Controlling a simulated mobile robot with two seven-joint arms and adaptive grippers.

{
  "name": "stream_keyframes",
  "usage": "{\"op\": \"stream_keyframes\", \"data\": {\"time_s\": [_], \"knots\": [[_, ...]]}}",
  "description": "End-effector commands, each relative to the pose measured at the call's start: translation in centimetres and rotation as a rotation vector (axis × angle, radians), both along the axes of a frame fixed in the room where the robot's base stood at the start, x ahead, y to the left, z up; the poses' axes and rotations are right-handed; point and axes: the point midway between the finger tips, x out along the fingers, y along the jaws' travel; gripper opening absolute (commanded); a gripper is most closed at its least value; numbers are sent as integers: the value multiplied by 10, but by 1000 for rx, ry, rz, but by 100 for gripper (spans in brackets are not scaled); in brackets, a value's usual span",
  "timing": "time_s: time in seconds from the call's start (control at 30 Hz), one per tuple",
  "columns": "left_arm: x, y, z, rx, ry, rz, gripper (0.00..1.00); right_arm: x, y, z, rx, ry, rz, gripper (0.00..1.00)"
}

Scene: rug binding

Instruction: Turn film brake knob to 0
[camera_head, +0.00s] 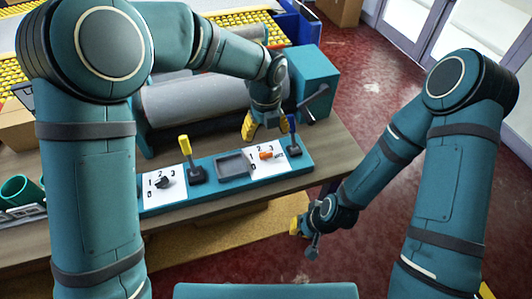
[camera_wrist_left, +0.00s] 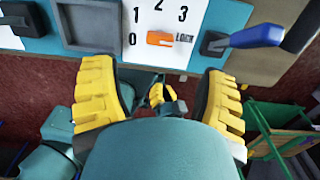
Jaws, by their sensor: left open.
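An orange knob (camera_head: 266,156) sits on a white dial plate (camera_head: 254,164) marked 0, 1, 2, 3 and LOCK, on the right part of the teal control panel. In the left wrist view the orange knob (camera_wrist_left: 160,38) lies sideways between 0 on the left and LOCK on the right; which end is its pointer is unclear. My left gripper (camera_head: 266,124) is open and empty, just behind this dial in the head view. Its spread yellow fingers (camera_wrist_left: 158,85) are apart from the knob. My right gripper (camera_head: 304,236) hangs off the table's front right edge, away from the panel.
A black knob (camera_head: 163,182) sits on a second numbered dial at left. A yellow-handled lever (camera_head: 186,147) and a blue-handled lever (camera_head: 291,127) stand on the panel, the blue one close to my left gripper. A grey roller (camera_head: 195,97) lies behind. A shallow grey tray (camera_head: 236,178) separates the dials.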

Motion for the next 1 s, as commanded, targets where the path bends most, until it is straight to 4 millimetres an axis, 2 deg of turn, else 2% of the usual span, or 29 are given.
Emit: {"op": "stream_keyframes", "data": {"time_s": [0.03,0.2,0.4,0.6,0.9,0.93,1.0], "knots": [[-1,0,-14,2,3,0,73,1,0,-5,0,-2,-1,0],[-1,0,-47,1,3,1,73,2,0,-12,-1,-5,-1,0],[0,0,-76,0,1,0,73,4,-1,-19,-2,-9,-2,0],[0,0,-90,-1,0,1,73,4,-1,-21,-2,-10,-3,0],[0,0,-91,-1,0,2,73,4,-1,-21,-2,-10,-3,0],[0,0,-91,-1,0,2,71,4,-1,-21,-2,-10,-3,0],[0,0,-91,-1,0,2,46,4,-1,-21,-2,-10,-3,0]]}}
